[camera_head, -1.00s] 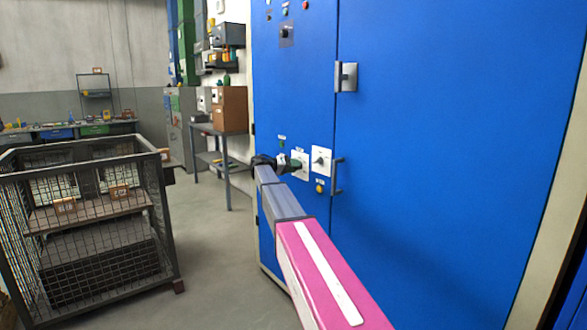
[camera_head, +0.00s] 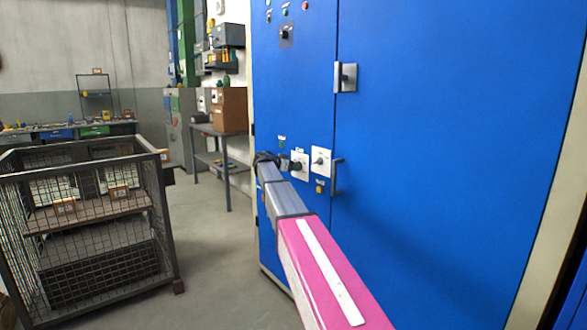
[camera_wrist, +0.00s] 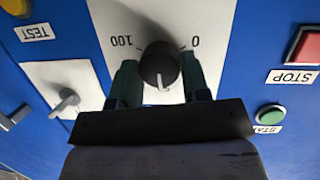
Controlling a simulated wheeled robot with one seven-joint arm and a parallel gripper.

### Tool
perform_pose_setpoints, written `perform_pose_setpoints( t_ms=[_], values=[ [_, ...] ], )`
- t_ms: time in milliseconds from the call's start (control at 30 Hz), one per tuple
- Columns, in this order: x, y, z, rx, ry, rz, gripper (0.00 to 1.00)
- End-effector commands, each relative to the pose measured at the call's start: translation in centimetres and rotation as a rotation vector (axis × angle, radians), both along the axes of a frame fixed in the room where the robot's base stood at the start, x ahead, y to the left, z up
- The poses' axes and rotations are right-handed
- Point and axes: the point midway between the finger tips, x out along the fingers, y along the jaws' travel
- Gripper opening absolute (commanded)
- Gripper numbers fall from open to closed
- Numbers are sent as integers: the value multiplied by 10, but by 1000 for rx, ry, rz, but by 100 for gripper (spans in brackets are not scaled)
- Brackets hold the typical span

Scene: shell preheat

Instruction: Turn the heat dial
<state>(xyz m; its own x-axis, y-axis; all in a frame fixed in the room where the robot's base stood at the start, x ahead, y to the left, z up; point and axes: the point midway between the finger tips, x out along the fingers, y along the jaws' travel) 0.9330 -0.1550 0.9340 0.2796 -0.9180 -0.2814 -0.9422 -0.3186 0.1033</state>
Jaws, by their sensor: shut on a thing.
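The heat dial (camera_wrist: 159,66) is a round black knob with a pale pointer line, on a white plate (camera_wrist: 218,22) marked 100 and 0 in the wrist view. The pointer line faces the bottom of that view, towards my gripper. My gripper (camera_wrist: 157,82) is shut on the dial, with one dark green finger on each side of it. In the head view my gripper (camera_head: 287,164) reaches the white dial plate (camera_head: 300,164) on the blue cabinet. The dial itself is mostly hidden there by the gripper.
A second white plate with a grey switch (camera_wrist: 67,101) sits close beside the dial. A red STOP button (camera_wrist: 305,46), a green button (camera_wrist: 271,117) and a yellow TEST button (camera_wrist: 17,7) are nearby. A wire cage cart (camera_head: 85,225) stands left, with clear floor between.

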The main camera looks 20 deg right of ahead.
Motion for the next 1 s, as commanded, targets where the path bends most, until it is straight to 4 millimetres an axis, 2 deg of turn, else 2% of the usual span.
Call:
perform_pose_setpoints(
  t_ms=[600, 633, 667, 700, 1000],
  values=[
    [-1, 0, -1, 16, -35, -2, 19],
    [-1, 0, -1, 16, -35, -2, 52],
    [-1, 0, -1, 16, -35, -2, 62],
    [-1, 0, -1, 16, -35, -2, 68],
    [-1, 1, 0, 15, -36, 0, 68]
  ],
)
